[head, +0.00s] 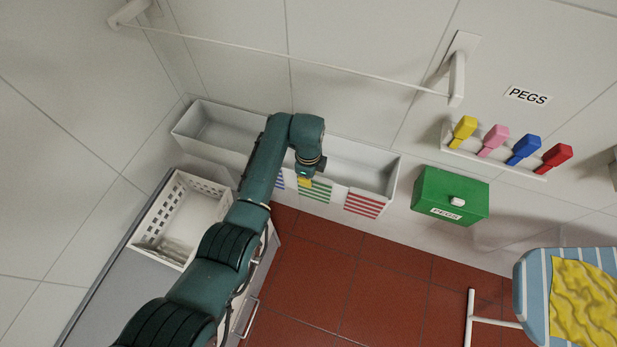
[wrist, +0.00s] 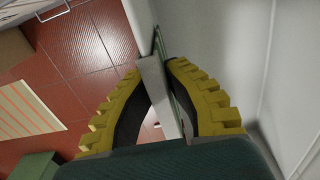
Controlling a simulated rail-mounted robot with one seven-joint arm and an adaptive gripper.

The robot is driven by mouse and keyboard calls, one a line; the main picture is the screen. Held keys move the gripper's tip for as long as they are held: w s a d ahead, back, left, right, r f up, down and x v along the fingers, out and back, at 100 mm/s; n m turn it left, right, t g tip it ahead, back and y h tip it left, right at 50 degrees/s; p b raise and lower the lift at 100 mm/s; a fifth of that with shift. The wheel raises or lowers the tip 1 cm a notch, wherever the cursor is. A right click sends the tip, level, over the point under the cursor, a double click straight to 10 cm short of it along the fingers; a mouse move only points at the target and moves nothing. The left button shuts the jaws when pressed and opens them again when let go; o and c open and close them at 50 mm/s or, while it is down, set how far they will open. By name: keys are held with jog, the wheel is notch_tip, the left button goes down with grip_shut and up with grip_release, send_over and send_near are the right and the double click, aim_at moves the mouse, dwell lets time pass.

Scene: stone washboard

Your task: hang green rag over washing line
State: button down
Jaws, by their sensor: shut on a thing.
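The green rag (head: 314,191), pale with green stripes, shows at the front of the grey trough, between a blue-striped and a red-striped patch. My gripper (head: 304,182) points down at the trough's front edge, at the green rag's upper left. In the wrist view, the yellow fingers of my gripper (wrist: 157,72) are closed on a thin upright grey piece with a dark green strip (wrist: 184,85) along its right side. It is seen nearly edge-on, so the rag's held part is hard to make out. The white washing line (head: 290,57) runs along the wall above the trough, empty.
The line ends at wall brackets (head: 457,75). The trough (head: 215,125) spans below it. Several coloured pegs (head: 492,141) sit on a rack above a green peg box (head: 450,196). A white basket (head: 185,215) stands left; an ironing board with yellow cloth (head: 585,300) stands right.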

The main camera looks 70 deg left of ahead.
dwell(0.4)
jog(key=shift+r+p, duration=5.5)
jog(key=shift+p, duration=0.05)
jog(key=s+d+p, duration=0.5)
jog(key=d+p, duration=0.1)
jog(key=p, duration=0.4)
jog(key=shift+d, duration=0.2)
